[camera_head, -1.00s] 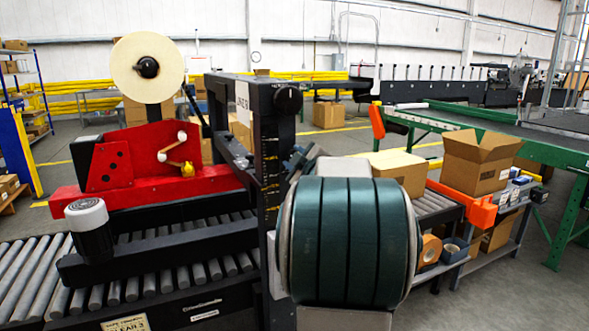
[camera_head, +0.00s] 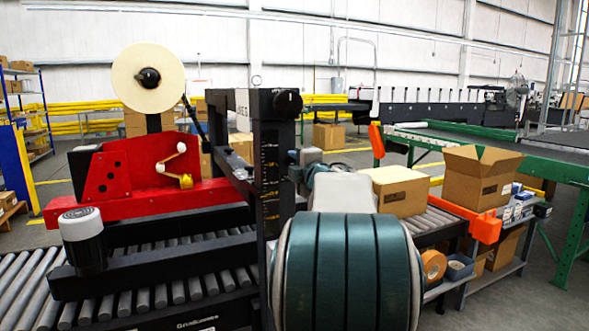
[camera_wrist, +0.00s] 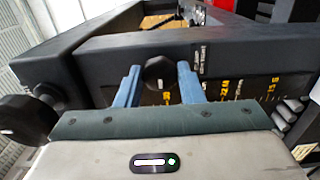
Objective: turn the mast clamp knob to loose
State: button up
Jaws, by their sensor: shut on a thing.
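The mast clamp knob (camera_wrist: 158,73) is a small black round knob with a pale mark on its lower part. It sits on the dark mast (camera_head: 270,170), beside a yellow-marked scale. In the wrist view my gripper (camera_wrist: 159,78) has its two blue fingers on either side of this knob, shut on it. In the head view the gripper's blue-grey part (camera_head: 299,173) shows only partly at the mast's right side, and the knob there is hidden behind it and my arm. Another, larger black knob (camera_head: 288,101) is at the mast's top; a large black knob (camera_wrist: 26,119) also shows at left in the wrist view.
A red tape head (camera_head: 130,180) with a tape roll (camera_head: 148,77) stands over a roller conveyor (camera_head: 35,285) at left. A closed carton (camera_head: 398,190), an open carton (camera_head: 480,170) and an orange part (camera_head: 483,227) are at right. My large green-banded arm link fills the lower middle.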

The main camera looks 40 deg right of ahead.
dwell(0.4)
jog(key=o, duration=0.9)
jog(key=shift+o, duration=0.2)
jog(key=shift+s, duration=0.1)
jog(key=v, duration=1.3)
jog(key=shift+s+a+p, duration=0.15)
jog(key=shift+s+p, duration=0.1)
jog(key=shift+p, duration=0.2)
jog(key=shift+r, duration=0.1)
